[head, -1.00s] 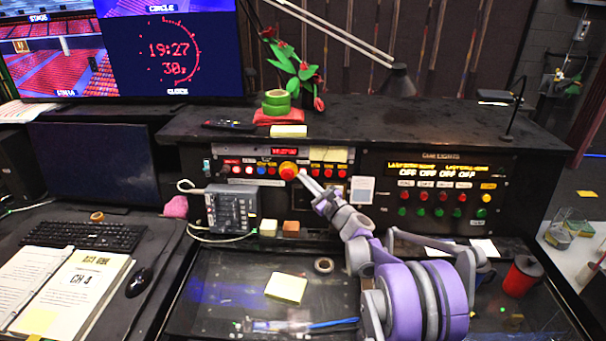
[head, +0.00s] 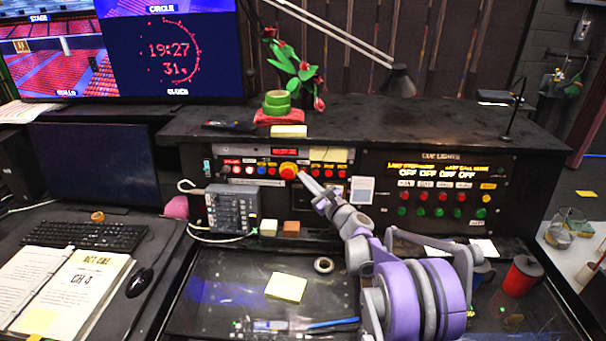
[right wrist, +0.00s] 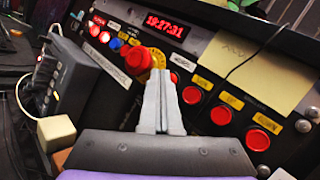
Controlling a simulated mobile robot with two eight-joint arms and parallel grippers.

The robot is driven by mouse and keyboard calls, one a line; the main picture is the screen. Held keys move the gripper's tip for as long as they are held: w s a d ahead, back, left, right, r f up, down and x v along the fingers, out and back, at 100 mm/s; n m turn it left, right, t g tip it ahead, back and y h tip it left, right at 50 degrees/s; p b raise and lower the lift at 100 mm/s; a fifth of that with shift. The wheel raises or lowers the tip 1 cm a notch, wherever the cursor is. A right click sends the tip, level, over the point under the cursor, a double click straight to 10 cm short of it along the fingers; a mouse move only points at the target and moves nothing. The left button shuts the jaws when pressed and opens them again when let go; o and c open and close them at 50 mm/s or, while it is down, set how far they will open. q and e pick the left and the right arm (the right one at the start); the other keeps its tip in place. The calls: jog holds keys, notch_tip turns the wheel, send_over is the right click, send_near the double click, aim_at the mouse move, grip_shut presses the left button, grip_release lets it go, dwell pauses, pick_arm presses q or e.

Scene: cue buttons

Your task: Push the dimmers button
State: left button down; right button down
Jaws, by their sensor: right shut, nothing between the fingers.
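My right gripper (head: 303,174) is shut and empty, its tips close to the upper button row of the console. In the right wrist view the joined fingers (right wrist: 161,78) point at the panel just right of a large red button with a yellow ring (right wrist: 138,60); I cannot tell whether they touch anything. That large button also shows in the head view (head: 288,169). Right of the fingers are several smaller red buttons, the nearest (right wrist: 191,95) partly beside the fingertips. My left gripper is out of view.
A grey box with a cable (head: 232,210) stands left below the buttons. A beige block (head: 268,228) and a brown block (head: 291,229) lie below the panel. The cue-lights panel (head: 440,190) is to the right. A red can (head: 523,277) stands at the right.

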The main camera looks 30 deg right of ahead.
jog(key=s+a, duration=0.3)
jog(key=s, duration=0.2)
jog(key=shift+r, duration=0.4)
dwell(2.2)
